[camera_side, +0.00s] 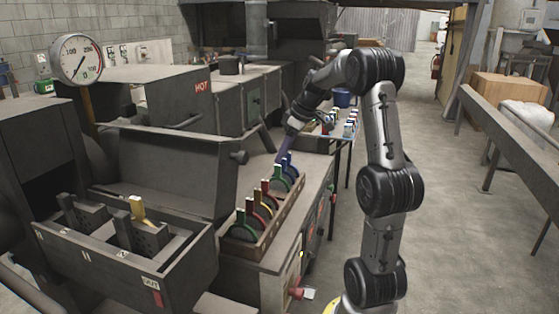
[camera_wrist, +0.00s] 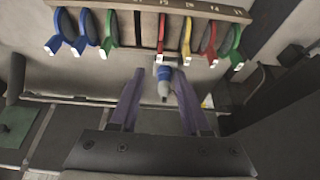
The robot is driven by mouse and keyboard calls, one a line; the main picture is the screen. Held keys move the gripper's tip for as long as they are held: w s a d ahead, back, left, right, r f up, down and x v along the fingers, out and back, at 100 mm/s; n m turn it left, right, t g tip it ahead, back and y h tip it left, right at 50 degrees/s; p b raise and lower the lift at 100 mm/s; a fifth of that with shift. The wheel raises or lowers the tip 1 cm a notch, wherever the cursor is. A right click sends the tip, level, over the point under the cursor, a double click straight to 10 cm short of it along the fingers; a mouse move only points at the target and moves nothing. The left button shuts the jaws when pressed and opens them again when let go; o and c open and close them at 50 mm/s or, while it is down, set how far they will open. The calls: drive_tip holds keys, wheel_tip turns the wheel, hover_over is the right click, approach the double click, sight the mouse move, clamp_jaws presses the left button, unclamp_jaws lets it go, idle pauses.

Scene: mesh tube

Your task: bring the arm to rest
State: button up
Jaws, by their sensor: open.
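My gripper (camera_side: 280,158) reaches down above the bench near the far end of a rack of coloured rings. In the wrist view my gripper (camera_wrist: 158,74) shows two purple fingers spread apart. A small blue and grey piece (camera_wrist: 165,82) shows between the fingers; neither finger visibly touches it. The wooden rack (camera_side: 287,217) stands on the bench and holds several upright rings with blue, green, red and yellow handles. In the wrist view the rack (camera_wrist: 147,30) lies beyond the fingertips, with an empty stretch near its middle.
A large dark box (camera_side: 160,165) stands left of my gripper. A blue bucket (camera_side: 342,97) sits beyond my arm. Open floor (camera_side: 455,230) lies right.

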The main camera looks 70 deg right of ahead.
drive_tip(key=shift+r, duration=0.1)
idle(0.4)
drive_tip(key=a+r, duration=0.2)
drive_tip(key=a, duration=0.7)
drive_tip(key=a+r, duration=0.2)
drive_tip(key=a, duration=0.8)
drive_tip(key=s+a+f, duration=0.4)
drive_tip(key=s+a, duration=0.8)
drive_tip(key=a, duration=0.1)
drive_tip(key=shift+s+a+f+t, duration=0.2)
drive_tip(key=shift+s+a+t, duration=0.15)
drive_tip(key=shift+a+t, duration=0.05)
drive_tip(key=shift+o, duration=0.2)
